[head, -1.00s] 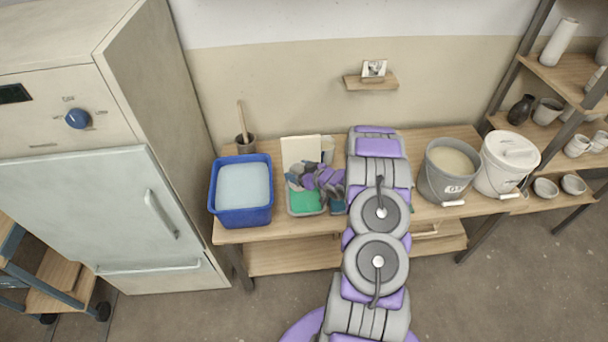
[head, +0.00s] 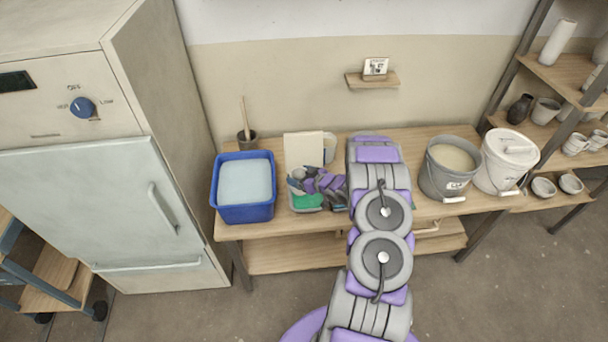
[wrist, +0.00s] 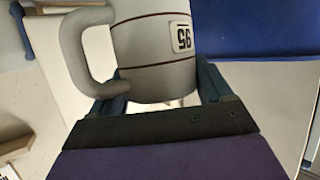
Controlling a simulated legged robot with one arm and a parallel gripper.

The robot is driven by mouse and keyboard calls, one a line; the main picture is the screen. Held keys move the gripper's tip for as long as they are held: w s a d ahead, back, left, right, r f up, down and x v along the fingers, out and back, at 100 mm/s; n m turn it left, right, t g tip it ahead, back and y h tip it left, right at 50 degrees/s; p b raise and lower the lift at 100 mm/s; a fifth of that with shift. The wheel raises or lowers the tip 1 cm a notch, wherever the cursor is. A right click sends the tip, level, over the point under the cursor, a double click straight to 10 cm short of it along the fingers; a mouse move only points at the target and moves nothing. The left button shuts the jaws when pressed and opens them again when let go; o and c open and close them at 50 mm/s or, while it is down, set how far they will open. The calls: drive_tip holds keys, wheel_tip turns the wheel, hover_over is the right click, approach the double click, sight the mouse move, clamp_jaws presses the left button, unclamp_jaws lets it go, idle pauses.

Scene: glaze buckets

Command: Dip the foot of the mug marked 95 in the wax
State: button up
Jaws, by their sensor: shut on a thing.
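My gripper (wrist: 160,98) is shut on a pale grey mug (wrist: 150,45) with dark bands, a large handle at left and a label whose number appears upside down, consistent with 95. The mug fills the upper middle of the wrist view; its far end is cut off. In the head view, my gripper (head: 308,184) is low over a small tray with a green surface (head: 306,199), probably the wax. A pale shape at the gripper's left end may be the mug. I cannot tell whether it touches the green surface.
A blue tub (head: 245,212) with pale liquid stands left of the tray. A cream board (head: 303,150) and a pale cup (head: 330,148) stand behind. A grey bucket (head: 447,180) and a white lidded bucket (head: 508,160) stand right of my arm.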

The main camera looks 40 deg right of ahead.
drive_tip(key=shift+a, duration=0.5)
drive_tip(key=shift+d+f, duration=0.25)
drive_tip(key=shift+d, duration=0.25)
drive_tip(key=shift+d+f, duration=0.45)
drive_tip(key=shift+f, duration=0.15)
drive_tip(key=shift+a+f+b, duration=0.3)
drive_tip(key=shift+a+f, duration=0.05)
drive_tip(key=shift+f, duration=0.1)
drive_tip(key=shift+a, duration=0.45)
drive_tip(key=shift+d+f, duration=0.35)
drive_tip(key=shift+d, duration=0.25)
drive_tip(key=shift+s+a+f, duration=0.1)
drive_tip(key=shift+a+f, duration=0.35)
drive_tip(key=shift+d+f, duration=0.2)
drive_tip(key=shift+f, duration=0.1)
